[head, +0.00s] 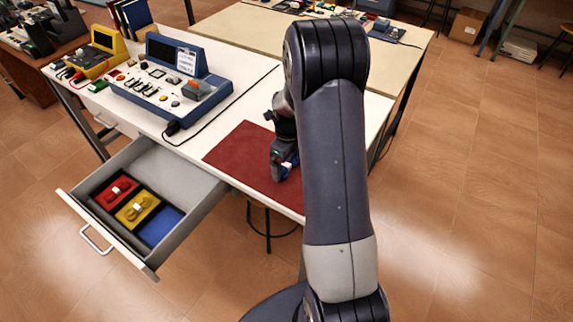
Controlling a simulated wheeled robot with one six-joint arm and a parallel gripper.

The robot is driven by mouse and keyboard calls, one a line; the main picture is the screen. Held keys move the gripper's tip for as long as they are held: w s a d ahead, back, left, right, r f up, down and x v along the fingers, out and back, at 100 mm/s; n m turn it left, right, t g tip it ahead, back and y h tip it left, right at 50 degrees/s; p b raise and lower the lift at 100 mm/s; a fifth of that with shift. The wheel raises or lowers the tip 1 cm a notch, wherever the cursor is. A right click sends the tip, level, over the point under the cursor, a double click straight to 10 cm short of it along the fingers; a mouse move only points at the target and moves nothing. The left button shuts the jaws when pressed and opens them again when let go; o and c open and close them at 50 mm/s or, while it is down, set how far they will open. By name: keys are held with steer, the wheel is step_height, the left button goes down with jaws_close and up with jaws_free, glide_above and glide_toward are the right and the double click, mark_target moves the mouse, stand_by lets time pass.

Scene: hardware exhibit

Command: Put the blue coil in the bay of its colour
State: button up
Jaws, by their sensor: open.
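The blue coil (289,162) shows as a small blue and white patch at my gripper (283,172), over the right part of the red mat (238,152). My gripper points down and is open, with the coil at its fingers. The fingers and arm hide most of the coil, so I cannot tell whether they touch it. The pulled-out drawer (202,178) holds a dark tray with three coloured bays. The blue bay (161,226) is empty. A red coil (118,190) lies in the red bay and a yellow coil (136,208) in the yellow bay.
A blue console (170,90) with a black plug and cable stands on the white table (225,122), left of the mat. A yellow device (98,52) stands behind it. A stool (268,232) is under the table. The tiled floor at the right is clear.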

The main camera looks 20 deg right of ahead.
steer(key=shift+f, duration=0.45)
steer(key=c, duration=0.7)
steer(key=shift+r, duration=0.15)
